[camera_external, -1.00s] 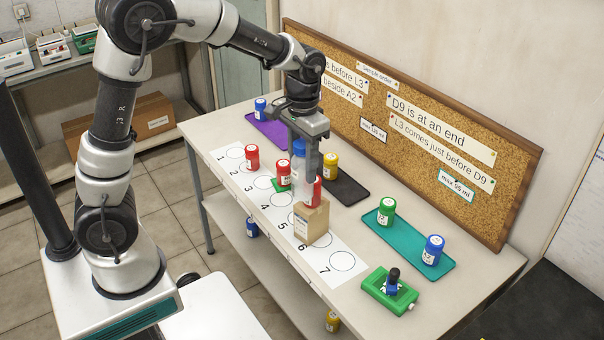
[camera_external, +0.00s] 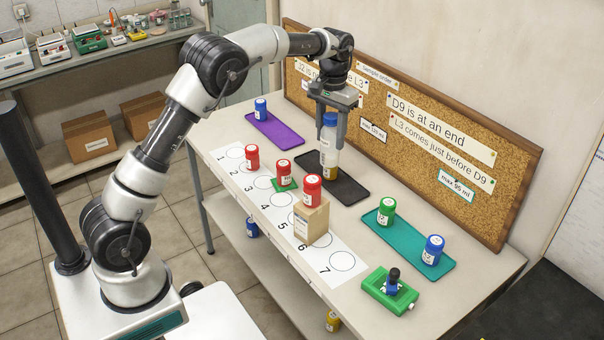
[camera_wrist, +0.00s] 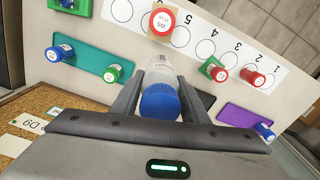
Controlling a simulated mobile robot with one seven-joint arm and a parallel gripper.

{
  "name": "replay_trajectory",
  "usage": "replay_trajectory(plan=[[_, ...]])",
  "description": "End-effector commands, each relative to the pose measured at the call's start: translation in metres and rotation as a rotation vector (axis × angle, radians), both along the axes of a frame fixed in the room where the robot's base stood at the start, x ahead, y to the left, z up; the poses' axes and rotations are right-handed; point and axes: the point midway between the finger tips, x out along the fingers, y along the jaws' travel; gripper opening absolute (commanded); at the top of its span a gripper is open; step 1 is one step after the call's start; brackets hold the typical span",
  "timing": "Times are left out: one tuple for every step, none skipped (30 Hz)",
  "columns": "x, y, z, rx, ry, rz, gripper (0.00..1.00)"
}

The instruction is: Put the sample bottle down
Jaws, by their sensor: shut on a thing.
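My gripper (camera_external: 335,108) is shut on the sample bottle (camera_external: 330,138), a clear bottle with a blue cap, and holds it upright over the black mat (camera_external: 347,190). In the wrist view the bottle (camera_wrist: 160,100) is between the fingers, cap toward the camera. In the wrist view only a corner of the black mat (camera_wrist: 207,100) shows beside the finger.
A purple mat (camera_external: 273,128) holds a blue bottle; a teal mat (camera_external: 408,243) holds a green and a blue one. A numbered strip (camera_external: 270,200) carries red bottles, one on a wooden block (camera_external: 312,224). A green device (camera_external: 390,291) stands front right. The cork board (camera_external: 400,120) rises close behind.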

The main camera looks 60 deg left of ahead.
Motion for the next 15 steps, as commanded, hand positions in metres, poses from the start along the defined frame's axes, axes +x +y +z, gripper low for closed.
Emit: replay_trajectory(plan=[[0.000,0.000,-0.006,0.001,0.000,0.000,0.18],[0.000,0.000,-0.012,0.001,0.001,0.000,0.18],[0.000,0.000,-0.017,0.001,0.000,0.000,0.18],[0.000,0.000,-0.020,0.001,0.000,0.000,0.18],[0.000,0.000,-0.023,0.001,-0.001,0.000,0.18],[0.000,0.000,-0.027,0.001,-0.002,0.000,0.18],[0.000,0.000,-0.031,0.001,-0.002,0.000,0.18],[0.000,0.000,-0.035,0.001,-0.001,0.000,0.18],[0.000,0.000,-0.043,0.001,0.001,0.000,0.18],[-0.001,0.000,-0.049,0.001,0.001,0.000,0.18],[-0.001,0.000,-0.056,0.000,0.002,-0.001,0.18],[-0.001,0.000,-0.066,0.000,0.002,-0.001,0.18],[-0.001,0.000,-0.075,0.000,0.003,-0.001,0.18],[-0.001,0.000,-0.083,0.000,0.002,-0.001,0.18],[-0.001,0.000,-0.094,0.000,0.002,-0.001,0.18]])
